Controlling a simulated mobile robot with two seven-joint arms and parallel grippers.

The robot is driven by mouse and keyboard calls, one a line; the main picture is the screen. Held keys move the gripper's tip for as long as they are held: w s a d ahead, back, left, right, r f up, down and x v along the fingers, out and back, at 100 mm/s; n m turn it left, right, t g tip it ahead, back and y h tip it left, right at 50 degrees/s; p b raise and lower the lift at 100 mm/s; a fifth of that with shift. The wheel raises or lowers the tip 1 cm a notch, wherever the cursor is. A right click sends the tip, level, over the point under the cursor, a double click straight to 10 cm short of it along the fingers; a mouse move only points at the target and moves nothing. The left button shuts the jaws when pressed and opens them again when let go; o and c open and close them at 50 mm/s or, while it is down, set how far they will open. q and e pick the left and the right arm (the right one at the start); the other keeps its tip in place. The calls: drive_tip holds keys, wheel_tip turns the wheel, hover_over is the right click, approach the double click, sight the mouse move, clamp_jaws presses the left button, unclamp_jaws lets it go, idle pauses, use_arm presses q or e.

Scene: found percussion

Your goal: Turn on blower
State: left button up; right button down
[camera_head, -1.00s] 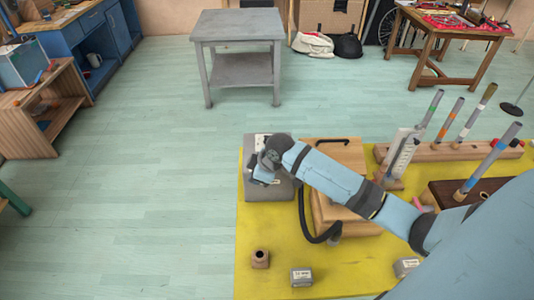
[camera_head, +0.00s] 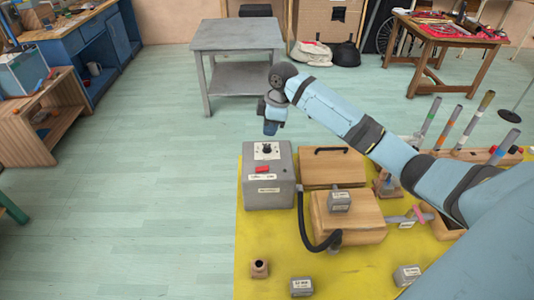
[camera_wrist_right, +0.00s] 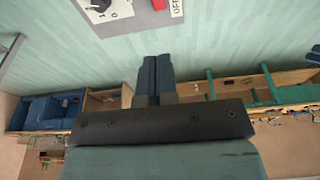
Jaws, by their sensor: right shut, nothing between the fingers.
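The blower appears to be the grey box (camera_head: 268,192) at the yellow table's far left corner. Its top has a black knob (camera_head: 266,149) on a white plate, a red switch (camera_head: 263,169) and white labels. A black hose (camera_head: 303,225) runs from its right side to a wooden box. My right gripper (camera_head: 271,128) is shut and empty, above and beyond the blower, touching nothing. In the right wrist view, the closed fingers (camera_wrist_right: 154,75) point towards the floor. The knob (camera_wrist_right: 99,4), red switch (camera_wrist_right: 159,4) and an "OFF" label (camera_wrist_right: 176,8) show at the top edge, cut off. My left gripper is not in view.
The wooden box (camera_head: 345,222) bears a small grey labelled block (camera_head: 339,201). More small blocks (camera_head: 302,287) and a brown holed block (camera_head: 260,268) sit near the front. Upright tubes (camera_head: 447,127) stand at the right. Open floor lies left of the yellow table (camera_head: 249,245).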

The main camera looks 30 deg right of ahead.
sight(264, 168)
drive_tip(key=f, duration=0.4)
drive_tip(key=f+p, duration=0.1)
drive_tip(key=f, duration=0.3)
drive_tip(key=a+f+p, duration=0.1)
drive_tip(key=f, duration=0.3)
drive_tip(key=shift+w+a+f, duration=0.1)
drive_tip(key=shift+w+f, duration=0.2)
drive_tip(key=shift+f, duration=0.45)
